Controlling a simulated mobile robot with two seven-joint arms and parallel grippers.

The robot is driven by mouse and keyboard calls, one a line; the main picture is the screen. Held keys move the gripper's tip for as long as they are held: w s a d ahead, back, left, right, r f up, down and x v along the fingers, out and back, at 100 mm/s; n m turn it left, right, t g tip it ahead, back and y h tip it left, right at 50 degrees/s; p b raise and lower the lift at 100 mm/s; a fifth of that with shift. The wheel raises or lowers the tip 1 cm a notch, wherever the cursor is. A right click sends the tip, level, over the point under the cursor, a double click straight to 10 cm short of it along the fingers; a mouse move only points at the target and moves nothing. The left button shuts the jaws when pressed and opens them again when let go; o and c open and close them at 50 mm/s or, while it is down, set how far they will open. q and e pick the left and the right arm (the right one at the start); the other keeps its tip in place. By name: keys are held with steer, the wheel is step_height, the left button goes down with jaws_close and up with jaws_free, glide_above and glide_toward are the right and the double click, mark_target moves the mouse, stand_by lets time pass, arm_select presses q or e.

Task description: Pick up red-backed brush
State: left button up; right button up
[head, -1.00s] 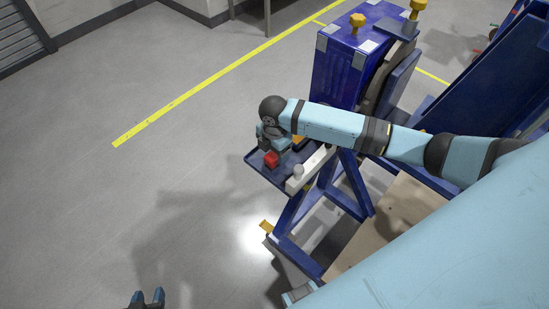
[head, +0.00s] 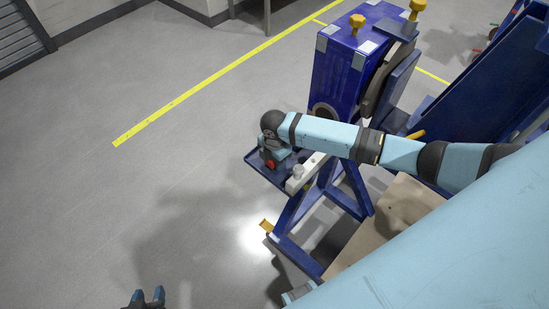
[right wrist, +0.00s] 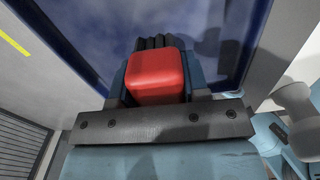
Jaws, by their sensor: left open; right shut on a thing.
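The red-backed brush (head: 271,164) is at the blue tray (head: 252,157) in the head view, mostly hidden by my right gripper (head: 270,160). In the right wrist view the red back of the brush (right wrist: 155,78) sits between the two fingers of the right gripper (right wrist: 158,82), with dark ridged material beyond it. The right gripper is shut on the brush. I cannot tell whether the brush still touches the tray. My left gripper (head: 148,297) is open and empty at the bottom edge of the head view, far from the tray.
A pale block with a round knob (head: 298,173) stands close to the right of the gripper. The blue jig (head: 340,70) with yellow knobs rises behind. A blue frame (head: 300,255) and wooden board (head: 395,215) lie nearer. Open floor is on the left.

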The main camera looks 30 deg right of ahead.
steer(key=shift+r, duration=0.1)
step_height(320, 180, up, 20)
stand_by(0.5)
steer(key=o, duration=0.4)
steer(key=c, duration=0.3)
